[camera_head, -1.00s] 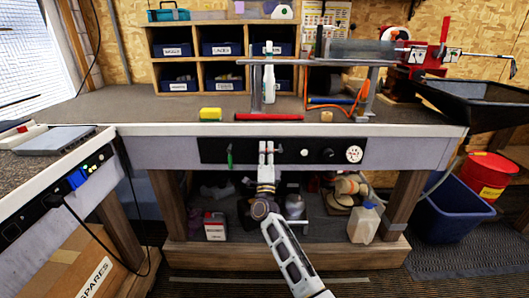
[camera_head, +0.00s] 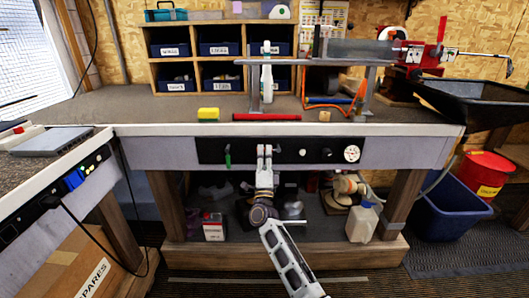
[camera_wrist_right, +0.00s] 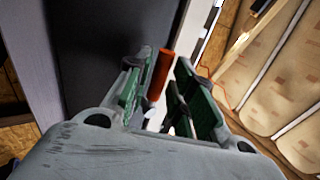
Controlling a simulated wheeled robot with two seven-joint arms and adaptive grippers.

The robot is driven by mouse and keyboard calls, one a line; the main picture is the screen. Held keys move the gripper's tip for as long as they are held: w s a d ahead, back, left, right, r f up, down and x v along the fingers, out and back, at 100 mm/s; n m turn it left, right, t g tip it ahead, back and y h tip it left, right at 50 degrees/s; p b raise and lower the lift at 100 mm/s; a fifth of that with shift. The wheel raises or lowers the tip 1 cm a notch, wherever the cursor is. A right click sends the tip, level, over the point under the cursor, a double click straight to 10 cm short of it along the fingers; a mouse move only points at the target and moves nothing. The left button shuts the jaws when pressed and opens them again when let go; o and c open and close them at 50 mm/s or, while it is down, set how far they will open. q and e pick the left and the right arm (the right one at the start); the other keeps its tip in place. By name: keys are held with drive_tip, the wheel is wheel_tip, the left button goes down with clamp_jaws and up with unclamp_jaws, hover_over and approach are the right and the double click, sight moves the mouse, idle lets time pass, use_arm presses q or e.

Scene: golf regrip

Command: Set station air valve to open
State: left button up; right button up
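The dark control panel (camera_head: 290,152) is set in the front of the bench. A small green lever (camera_head: 228,156), which looks like the air valve handle, stands roughly upright near its left end. A round white gauge (camera_head: 352,154) is at the right end. My right gripper (camera_head: 264,150) is in front of the panel, to the right of the green lever and apart from it. In the right wrist view the gripper (camera_wrist_right: 160,88) is open, its fingers spread. An orange-red cylinder (camera_wrist_right: 161,74) shows beyond the fingers, not clearly touched. My left gripper is not in view.
A red bar (camera_head: 267,117) and a yellow sponge (camera_head: 208,114) lie near the bench's front edge, above the panel. A metal stand (camera_head: 310,62) and a white spray bottle (camera_head: 266,75) are behind. Containers fill the shelf below. A blue bin (camera_head: 447,208) stands at right.

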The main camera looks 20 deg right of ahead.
drive_tip(key=shift+v, duration=2.9)
